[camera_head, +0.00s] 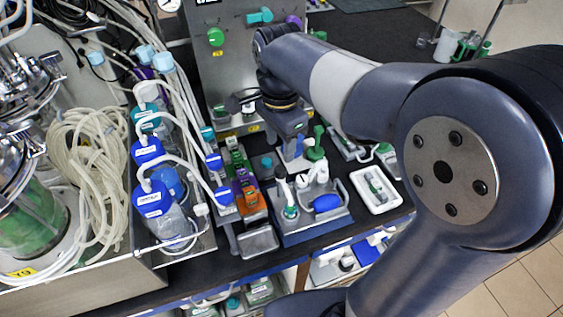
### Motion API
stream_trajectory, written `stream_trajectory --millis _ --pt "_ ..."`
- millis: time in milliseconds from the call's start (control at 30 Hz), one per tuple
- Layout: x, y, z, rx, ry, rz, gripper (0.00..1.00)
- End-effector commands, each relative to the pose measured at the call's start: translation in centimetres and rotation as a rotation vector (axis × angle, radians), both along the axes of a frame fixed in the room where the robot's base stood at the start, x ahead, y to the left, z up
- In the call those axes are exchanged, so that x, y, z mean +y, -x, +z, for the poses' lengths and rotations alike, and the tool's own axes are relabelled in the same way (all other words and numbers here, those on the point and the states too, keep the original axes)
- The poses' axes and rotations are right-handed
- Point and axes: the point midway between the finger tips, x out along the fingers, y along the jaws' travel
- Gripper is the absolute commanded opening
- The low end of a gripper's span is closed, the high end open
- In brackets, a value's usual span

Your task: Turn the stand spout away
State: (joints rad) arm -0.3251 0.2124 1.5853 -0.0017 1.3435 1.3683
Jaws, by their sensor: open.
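A grey stand tray (318,223) sits on the dark bench at the middle. On it, a small bottle with a green base and a white spout (283,188) stands at the left, with a white piece and a blue bulb (327,203) to its right. I cannot tell for sure which part is the stand spout. My gripper (291,152) points down just behind this tray, small and partly hidden against the clutter. It appears open, and I see nothing held in it. It looks apart from the white spout, but the depth is hard to judge.
A white tray (394,204) lies to the right of the stand. Blue-capped bottles (154,199) with pale tubing crowd the left, next to a glass reactor (38,222). A narrow rack of coloured blocks (262,215) is left of the stand. A grey control box (225,85) stands behind.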

Motion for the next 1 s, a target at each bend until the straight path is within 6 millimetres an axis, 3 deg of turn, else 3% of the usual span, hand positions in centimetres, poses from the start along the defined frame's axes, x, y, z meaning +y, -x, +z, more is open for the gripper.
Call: stream_trajectory --millis 200,400,800,1000 --pt "0.0 0.1 -4.4 0.006 0.001 -0.001 0.46" --pt "0.0 0.0 -6.7 0.003 -0.001 -0.002 0.46" --pt "0.0 0.0 -7.4 0.001 -0.002 -0.002 0.46" --pt "0.0 0.0 -7.4 0.001 -0.002 -0.002 0.29"
